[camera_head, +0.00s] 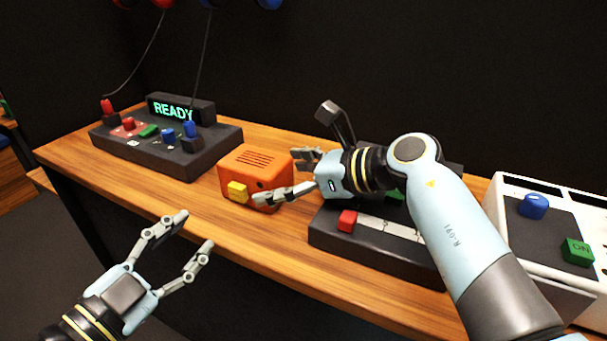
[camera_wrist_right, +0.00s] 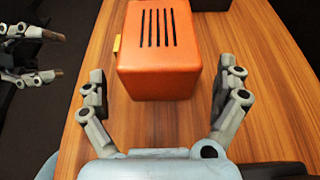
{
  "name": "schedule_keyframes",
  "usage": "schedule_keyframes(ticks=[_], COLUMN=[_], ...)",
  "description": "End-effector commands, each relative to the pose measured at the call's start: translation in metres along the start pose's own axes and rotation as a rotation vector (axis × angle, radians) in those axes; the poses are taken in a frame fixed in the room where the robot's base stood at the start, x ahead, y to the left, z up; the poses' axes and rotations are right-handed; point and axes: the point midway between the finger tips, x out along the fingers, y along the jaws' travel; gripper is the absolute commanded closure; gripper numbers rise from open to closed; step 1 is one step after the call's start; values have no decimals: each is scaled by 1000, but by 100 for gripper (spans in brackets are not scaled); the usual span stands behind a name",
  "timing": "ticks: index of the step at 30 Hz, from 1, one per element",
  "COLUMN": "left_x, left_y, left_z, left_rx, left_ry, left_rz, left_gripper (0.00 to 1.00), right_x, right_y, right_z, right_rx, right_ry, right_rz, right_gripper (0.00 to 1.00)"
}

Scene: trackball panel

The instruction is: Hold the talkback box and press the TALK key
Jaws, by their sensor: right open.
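The talkback box (camera_head: 252,169) is a small orange box with slots in its top, standing on the wooden bench. Its yellow TALK key (camera_head: 237,191) is on the side facing the front left. In the right wrist view the box (camera_wrist_right: 158,55) lies between and ahead of the open fingers, with the key (camera_wrist_right: 117,45) at its left edge. My right gripper (camera_head: 280,177) is open, its fingers close to the box's right side. My left gripper (camera_head: 194,232) is open and empty, in front of the bench edge, below and left of the box; it also shows in the right wrist view (camera_wrist_right: 58,58).
A dark panel (camera_head: 200,160) with a READY display (camera_head: 172,110) and colored knobs stands at the left. A dark panel (camera_head: 345,249) with a red button (camera_head: 347,220) and a lever is under my right arm. A white unit (camera_head: 500,187) stands at the right. Bench front is clear.

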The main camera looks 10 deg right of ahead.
Motion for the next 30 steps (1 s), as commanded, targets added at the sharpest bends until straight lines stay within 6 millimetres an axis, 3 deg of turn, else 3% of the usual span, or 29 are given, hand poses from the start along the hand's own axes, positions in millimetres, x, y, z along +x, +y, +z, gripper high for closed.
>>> schedule_keyframes(ticks=[10,24,26,30], left_x=[0,0,0,0], left_y=[0,0,0,0], left_z=[0,0,0,0], left_rx=[0,0,0,0], left_ry=[0,0,0,0], left_rz=[0,0,0,0], left_gripper=[62,62,63,81], right_x=[5,5,5,5], right_y=[0,0,0,0], right_z=[0,0,0,0], right_rx=[0,0,0,0], right_ry=[0,0,0,0], right_rz=[0,0,0,0], right_gripper=[0,60,61,61])
